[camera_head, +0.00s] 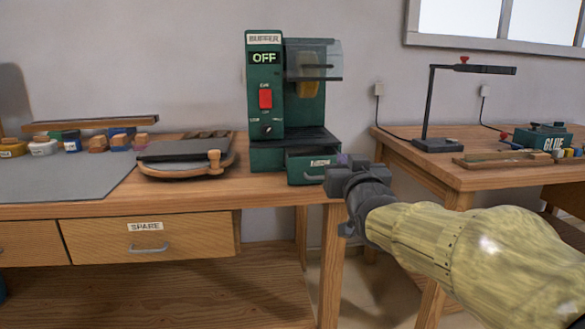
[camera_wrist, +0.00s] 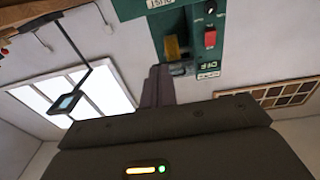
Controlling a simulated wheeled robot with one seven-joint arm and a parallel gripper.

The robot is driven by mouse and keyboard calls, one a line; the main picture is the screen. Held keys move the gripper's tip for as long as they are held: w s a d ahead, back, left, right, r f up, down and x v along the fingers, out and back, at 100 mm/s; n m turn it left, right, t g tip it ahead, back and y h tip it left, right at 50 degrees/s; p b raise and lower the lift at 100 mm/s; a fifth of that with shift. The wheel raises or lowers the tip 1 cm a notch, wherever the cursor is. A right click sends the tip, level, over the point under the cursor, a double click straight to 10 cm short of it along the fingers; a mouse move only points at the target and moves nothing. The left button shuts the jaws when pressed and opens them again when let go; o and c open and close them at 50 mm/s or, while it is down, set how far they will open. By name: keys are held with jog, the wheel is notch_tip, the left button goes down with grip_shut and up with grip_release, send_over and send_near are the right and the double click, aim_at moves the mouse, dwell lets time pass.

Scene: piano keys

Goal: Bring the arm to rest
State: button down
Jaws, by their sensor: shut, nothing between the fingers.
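My gripper (camera_head: 345,161) is at the end of my arm, which reaches in from the lower right in the head view. It is in front of the right end of the wooden workbench (camera_head: 270,194), beside the green machine's open drawer, and overlaps that corner in the picture. In the wrist view my gripper's fingers (camera_wrist: 158,72) are together with nothing between them. The green buffer machine (camera_head: 264,85) stands upright on the bench, its display reading OFF. It also shows upside down in the wrist view (camera_wrist: 188,35).
A second table (camera_head: 405,150) at right holds a black lamp (camera_head: 430,105) and a green glue box (camera_head: 543,138). A gap separates it from the bench. A SPARE drawer (camera_head: 150,240) is below.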

jog(key=s+d+f+g+h+p, duration=0.1)
jog(key=s+f+g+p, duration=0.3)
jog(key=f, duration=0.4)
jog(key=s+d+f+g+p, duration=0.25)
jog(key=s+f+g, duration=0.2)
jog(key=f, duration=0.35)
jog(key=s+d+f+g+p, duration=0.1)
jog(key=s+f+g+p, duration=0.55)
jog(key=s, duration=0.75)
notch_tip(320, 180, up, 36)
jog(key=g+p, duration=0.1)
jog(key=p, duration=3.5)
jog(key=shift+s+r+m+h, duration=0.15)
jog(key=shift+s+m+h, duration=0.15)
jog(key=shift+s+m, duration=0.1)
jog(key=shift+w, duration=0.1)
